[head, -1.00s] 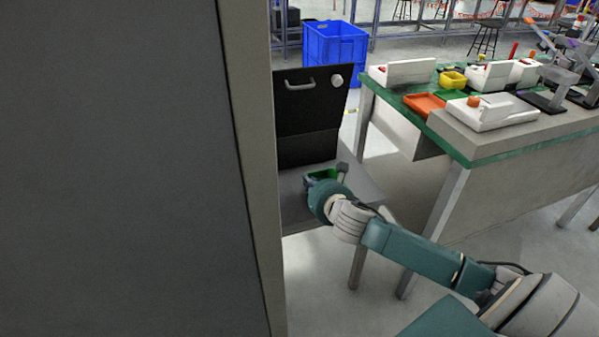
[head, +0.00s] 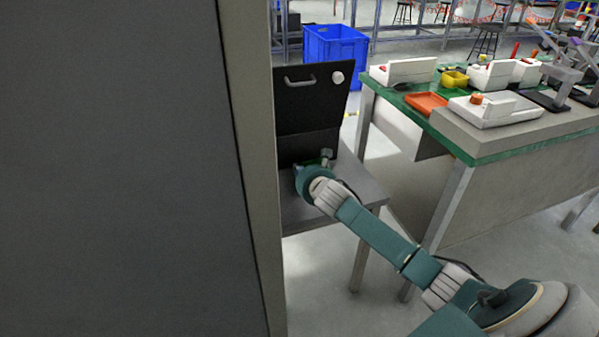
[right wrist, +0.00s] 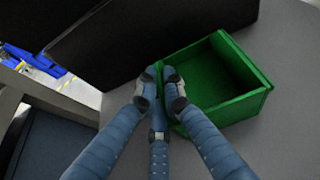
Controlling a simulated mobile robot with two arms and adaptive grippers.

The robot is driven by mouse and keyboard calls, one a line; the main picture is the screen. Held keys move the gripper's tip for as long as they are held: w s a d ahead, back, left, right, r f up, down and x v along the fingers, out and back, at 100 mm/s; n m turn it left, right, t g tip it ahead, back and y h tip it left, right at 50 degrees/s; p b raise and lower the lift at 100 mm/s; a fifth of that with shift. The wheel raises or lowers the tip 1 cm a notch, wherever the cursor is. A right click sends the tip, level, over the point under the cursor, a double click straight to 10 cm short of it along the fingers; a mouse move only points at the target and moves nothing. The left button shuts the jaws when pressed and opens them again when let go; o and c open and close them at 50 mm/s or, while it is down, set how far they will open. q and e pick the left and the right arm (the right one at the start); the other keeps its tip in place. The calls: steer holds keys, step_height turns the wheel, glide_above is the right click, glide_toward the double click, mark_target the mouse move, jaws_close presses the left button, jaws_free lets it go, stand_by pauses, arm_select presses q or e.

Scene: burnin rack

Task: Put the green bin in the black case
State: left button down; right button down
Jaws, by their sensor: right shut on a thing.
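The green bin (right wrist: 228,85) is open-topped and empty in the right wrist view. My right gripper (right wrist: 161,76) is shut on its left wall. In the head view only a sliver of the bin (head: 328,163) shows past my right gripper (head: 312,170), which is over the small grey table. The black case (head: 308,98), with a handle and a round light knob on its upright panel, stands just behind the gripper. Its black side (right wrist: 150,38) is close beside the bin in the right wrist view. The case's inside is hidden. My left gripper is not in view.
A tall dark panel (head: 120,170) with a beige edge blocks the left. The small grey table (head: 355,190) has bare surface at right. A green-topped workbench (head: 470,155) with a red tray (head: 426,103) and several devices stands right. A blue crate (head: 335,45) is behind.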

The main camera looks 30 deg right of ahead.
steer(key=c, duration=1.9)
jaws_free()
